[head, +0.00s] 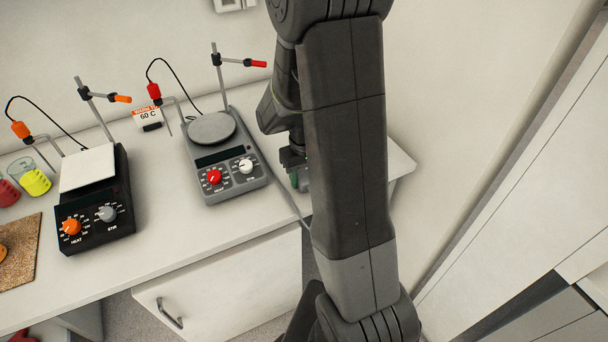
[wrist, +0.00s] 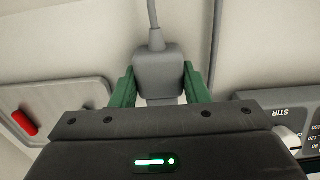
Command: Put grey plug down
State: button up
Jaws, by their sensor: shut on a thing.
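The grey plug (wrist: 157,77) is between the green fingers of my gripper (wrist: 158,90) in the wrist view, with its grey cable running up out of the picture. My gripper is shut on it. In the head view my gripper (head: 295,172) is low at the right end of the white bench, largely hidden behind my arm. I cannot make out the plug there. A thin grey cable (head: 288,202) runs from the grey hotplate (head: 222,182) toward the bench front near my gripper. Whether the plug touches a surface cannot be told.
A light panel with a red switch (wrist: 25,122) lies left of my gripper in the wrist view. The grey hotplate's STIR panel (wrist: 285,112) is close on the right. A black hotplate (head: 95,205) stands further left. Bare bench (head: 172,222) lies between the hotplates.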

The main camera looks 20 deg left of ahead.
jog(key=shift+f, duration=0.2)
jog(key=o, duration=1.1)
notch_tip(320, 180, up, 12)
jog(key=shift+r, duration=0.2)
jog(key=shift+f, duration=4.3)
